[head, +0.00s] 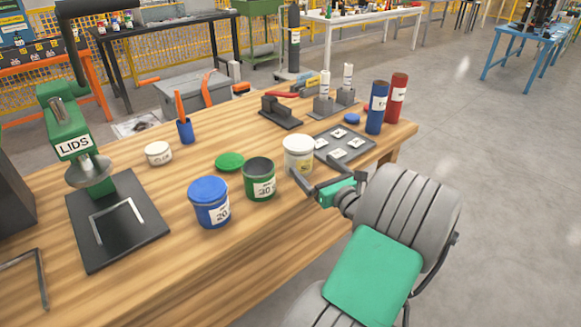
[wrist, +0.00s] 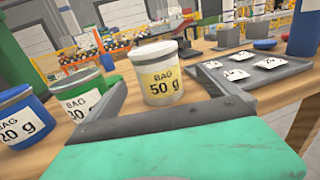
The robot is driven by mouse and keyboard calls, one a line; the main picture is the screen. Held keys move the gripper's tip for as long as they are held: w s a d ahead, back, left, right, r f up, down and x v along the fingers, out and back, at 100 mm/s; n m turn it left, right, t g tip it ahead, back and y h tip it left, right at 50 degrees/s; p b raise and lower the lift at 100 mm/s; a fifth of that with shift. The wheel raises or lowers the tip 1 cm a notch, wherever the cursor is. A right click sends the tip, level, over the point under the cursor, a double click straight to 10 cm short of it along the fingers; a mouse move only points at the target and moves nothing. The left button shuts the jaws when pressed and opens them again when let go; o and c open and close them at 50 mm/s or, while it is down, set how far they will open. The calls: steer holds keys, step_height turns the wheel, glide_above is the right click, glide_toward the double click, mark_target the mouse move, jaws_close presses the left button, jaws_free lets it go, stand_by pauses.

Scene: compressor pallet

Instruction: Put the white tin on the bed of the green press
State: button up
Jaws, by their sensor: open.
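The white tin (head: 298,152) stands upright on the wooden workbench, right of the green tin. In the wrist view the white tin (wrist: 162,72) reads "BAG 50 g" and has a pale lid. My gripper (head: 313,184) is open, its fingers at the near side of the white tin. In the wrist view one finger is left of the tin and one right; whether they touch it I cannot tell. The green press (head: 72,130), marked "LIDS", stands at the left of the bench. Its dark flat bed (head: 135,240) carries a pale U-shaped guide and holds no tin.
A blue tin (head: 210,203) and an open green tin (head: 259,180) stand between the white tin and the press. A green lid (head: 229,161) lies behind them. A grey tray (head: 345,148) with white cards is at right. A small white tub (head: 158,153) stands near the press.

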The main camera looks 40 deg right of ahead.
mark_target(298, 155)
steer(key=shift+w+f, duration=0.3)
steer(key=shift+f, duration=0.2)
steer(key=w, duration=0.5)
steer(key=w+d+b, duration=0.1)
steer(key=w, duration=0.1)
steer(key=shift+w+r, duration=0.2)
steer(key=shift+w, duration=0.1)
steer(key=shift+r, duration=0.15)
steer(key=c, duration=1.6)
